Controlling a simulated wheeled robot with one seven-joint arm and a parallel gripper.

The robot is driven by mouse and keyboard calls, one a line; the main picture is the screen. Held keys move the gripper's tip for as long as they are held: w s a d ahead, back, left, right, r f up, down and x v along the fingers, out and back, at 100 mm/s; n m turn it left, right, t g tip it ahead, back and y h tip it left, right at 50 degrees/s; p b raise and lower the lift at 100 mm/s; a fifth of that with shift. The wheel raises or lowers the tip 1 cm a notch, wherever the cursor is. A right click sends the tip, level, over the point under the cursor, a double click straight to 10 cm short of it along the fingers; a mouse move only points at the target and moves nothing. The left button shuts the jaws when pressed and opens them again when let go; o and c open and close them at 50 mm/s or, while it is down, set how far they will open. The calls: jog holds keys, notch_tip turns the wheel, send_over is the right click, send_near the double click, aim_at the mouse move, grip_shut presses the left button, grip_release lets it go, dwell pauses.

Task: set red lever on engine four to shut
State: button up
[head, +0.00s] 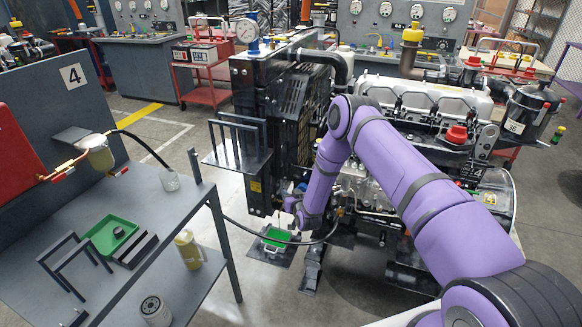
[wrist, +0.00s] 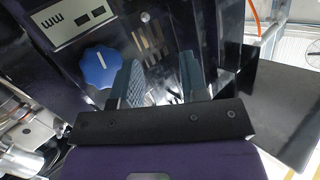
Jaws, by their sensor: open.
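No red lever shows clearly in the wrist view, and I cannot tell which red part is the lever. In the head view, a dark and silver engine (head: 420,105) stands behind my purple arm.
A grey bench (head: 80,245) at left holds a green tray (head: 108,234). A black hose (head: 240,228) loops there. A dark plate (wrist: 290,105) is at right in the wrist view.

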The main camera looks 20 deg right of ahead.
notch_tip(320, 180, up, 14)
jog(key=w+n+g, duration=0.1)
jog(key=w, duration=0.1)
jog(key=shift+f+g+y, duration=0.2)
jog(key=shift+g+y, duration=0.1)
jog(key=shift+d, duration=0.15)
